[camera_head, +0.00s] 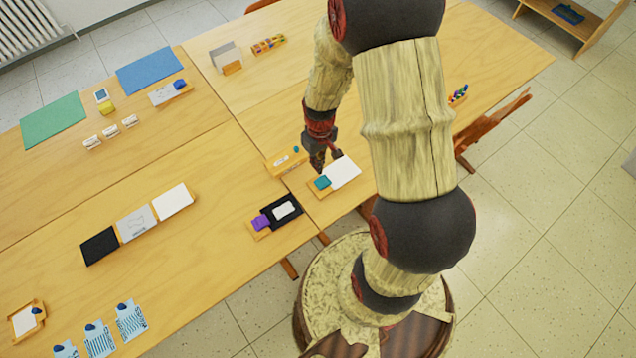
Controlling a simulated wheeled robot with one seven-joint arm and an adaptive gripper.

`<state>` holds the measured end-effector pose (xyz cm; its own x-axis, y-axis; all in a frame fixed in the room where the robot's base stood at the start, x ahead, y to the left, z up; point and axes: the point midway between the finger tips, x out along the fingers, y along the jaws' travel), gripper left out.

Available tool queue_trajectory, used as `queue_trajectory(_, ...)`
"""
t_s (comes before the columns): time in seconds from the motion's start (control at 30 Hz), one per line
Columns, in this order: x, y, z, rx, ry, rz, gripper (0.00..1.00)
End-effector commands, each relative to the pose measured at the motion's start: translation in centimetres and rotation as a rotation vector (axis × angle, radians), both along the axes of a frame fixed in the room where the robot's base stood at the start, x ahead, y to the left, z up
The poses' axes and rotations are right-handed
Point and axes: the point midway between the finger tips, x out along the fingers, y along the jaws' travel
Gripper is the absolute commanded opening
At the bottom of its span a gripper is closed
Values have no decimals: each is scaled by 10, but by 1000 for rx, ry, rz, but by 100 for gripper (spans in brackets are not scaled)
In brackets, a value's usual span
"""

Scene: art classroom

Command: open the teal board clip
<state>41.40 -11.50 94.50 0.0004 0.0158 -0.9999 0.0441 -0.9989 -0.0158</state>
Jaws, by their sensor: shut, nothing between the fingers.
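The teal board clip (322,182) sits at the left end of a small wooden board (317,192) on the table. A white sheet (345,174) lies on the same board, to the right of the clip. My gripper (323,168) is shut and empty. In the picture it is just above the clip; I cannot tell whether it touches it. At this size I cannot make out how far the clip is open.
A board with a purple clip (261,222) and a dark sheet lies to the lower left. A small wooden tray (286,161) stands close to the left of my gripper. Black, grey and white cards (138,222) lie further left. The table's front edge is close by.

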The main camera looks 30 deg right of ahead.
Motion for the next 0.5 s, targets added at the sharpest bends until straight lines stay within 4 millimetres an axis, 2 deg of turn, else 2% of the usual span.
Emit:
queue_trajectory(0.17, -1, 1, -14, 1, 4, -1, 0)
queue_trajectory(0.5, -2, 2, -78, 2, 6, -1, 0)
